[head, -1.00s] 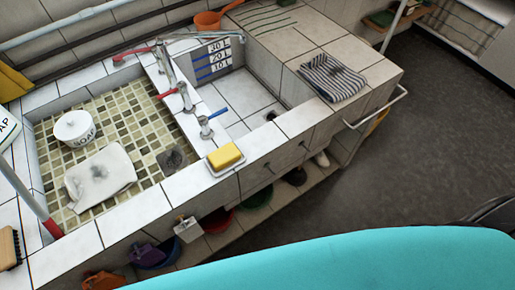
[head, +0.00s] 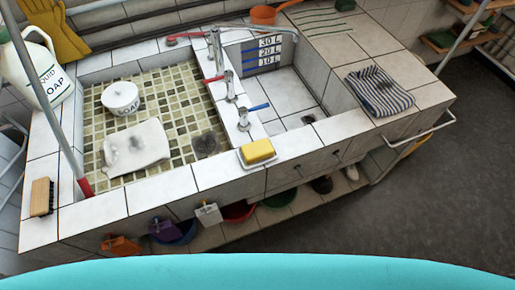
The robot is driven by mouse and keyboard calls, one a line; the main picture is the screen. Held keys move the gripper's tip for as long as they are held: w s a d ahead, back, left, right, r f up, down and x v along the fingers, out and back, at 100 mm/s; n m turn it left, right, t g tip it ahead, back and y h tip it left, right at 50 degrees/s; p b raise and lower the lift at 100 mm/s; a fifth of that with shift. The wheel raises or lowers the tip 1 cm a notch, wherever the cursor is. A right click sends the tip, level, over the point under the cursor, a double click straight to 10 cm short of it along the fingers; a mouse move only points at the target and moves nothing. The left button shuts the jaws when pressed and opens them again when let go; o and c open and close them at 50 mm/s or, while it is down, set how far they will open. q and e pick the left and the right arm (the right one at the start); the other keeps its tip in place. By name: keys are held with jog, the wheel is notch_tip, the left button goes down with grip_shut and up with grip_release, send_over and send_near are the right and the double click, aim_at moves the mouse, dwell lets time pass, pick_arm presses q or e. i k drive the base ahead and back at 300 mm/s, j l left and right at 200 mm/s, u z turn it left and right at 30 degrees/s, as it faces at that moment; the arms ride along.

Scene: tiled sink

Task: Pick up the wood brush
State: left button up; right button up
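The wood brush (head: 41,197) lies on the white tiled rim at the left front corner of the sink. It has a brown wooden body and dark bristles along its right side. It is near the foot of a grey pole with a red end. Neither of my grippers shows in the head view, so nothing is seen touching the brush.
A liquid soap jug (head: 38,70) and yellow gloves (head: 58,30) stand behind the brush. The mosaic basin holds a soap pot (head: 120,98) and a white cloth (head: 135,147). Yellow soap (head: 257,151) sits on the front rim. Dark floor (head: 450,210) at right is clear.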

aim_at(41, 197)
jog(key=u, duration=1.55)
